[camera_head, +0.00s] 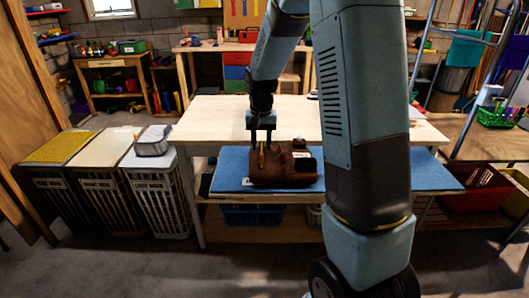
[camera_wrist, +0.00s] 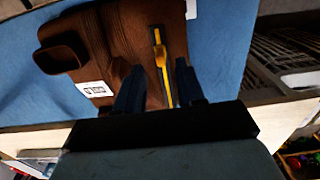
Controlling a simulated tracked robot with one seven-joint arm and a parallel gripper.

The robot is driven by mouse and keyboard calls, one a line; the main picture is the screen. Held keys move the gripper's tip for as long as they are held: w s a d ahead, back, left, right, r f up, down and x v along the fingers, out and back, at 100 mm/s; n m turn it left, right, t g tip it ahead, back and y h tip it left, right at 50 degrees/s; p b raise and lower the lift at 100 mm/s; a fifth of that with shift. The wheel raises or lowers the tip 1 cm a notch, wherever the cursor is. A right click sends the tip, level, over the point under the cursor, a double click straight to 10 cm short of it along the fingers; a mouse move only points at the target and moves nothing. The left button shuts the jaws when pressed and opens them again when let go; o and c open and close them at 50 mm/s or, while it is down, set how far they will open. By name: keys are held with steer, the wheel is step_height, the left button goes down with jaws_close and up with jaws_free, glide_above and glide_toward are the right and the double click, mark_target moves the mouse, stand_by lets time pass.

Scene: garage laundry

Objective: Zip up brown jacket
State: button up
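The brown jacket (camera_head: 283,168) lies on a blue mat (camera_head: 404,170) on the table. In the wrist view the jacket (camera_wrist: 98,48) shows a sleeve end at left and white labels. A yellow zipper (camera_wrist: 168,85) on a dark strip runs along it, with a wider yellow piece, seemingly the pull (camera_wrist: 161,55), near its upper part. My gripper (camera_head: 261,143) points down over the jacket's left part. In the wrist view my gripper (camera_wrist: 160,66) is open, its fingers apart on either side of the zipper. I cannot tell whether they touch the cloth.
Laundry baskets with lids (camera_head: 154,205) stand left of the table. A red basket (camera_head: 478,188) is at right. The pale wooden back part (camera_head: 205,117) of the table is mostly clear. My arm hides the table's right middle.

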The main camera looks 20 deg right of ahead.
mark_target(262, 153)
steer(key=shift+f, duration=2.05)
jaws_close()
